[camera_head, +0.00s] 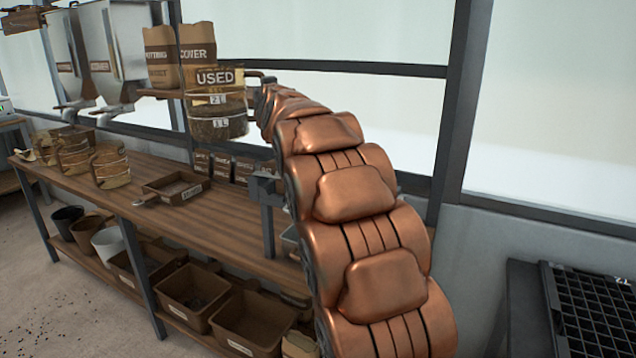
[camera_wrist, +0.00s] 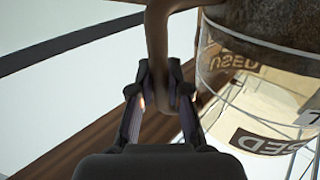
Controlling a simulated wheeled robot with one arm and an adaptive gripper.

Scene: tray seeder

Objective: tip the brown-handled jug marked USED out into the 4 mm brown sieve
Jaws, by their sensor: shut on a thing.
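The jug marked USED (camera_head: 216,98) is a clear jug with 2 L and 1 L marks and dark brown material in its lower part. It hangs upright in the air above the bench. My gripper (camera_wrist: 160,92) is shut on its brown handle (camera_wrist: 158,35) in the wrist view, where the jug wall (camera_wrist: 262,105) fills the right side. In the head view my arm hides most of the gripper. A brown square sieve (camera_head: 176,187) with a handle lies on the bench, below and left of the jug. Its label is too small to read.
Several clear jugs (camera_head: 110,168) stand on the bench (camera_head: 215,228) left of the sieve. Small dark labelled containers (camera_head: 222,168) stand behind it. Paper bags (camera_head: 180,50) sit on a shelf behind the jug. Brown bins (camera_head: 192,290) and pots fill the lower shelf. A black tray (camera_head: 595,310) is at right.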

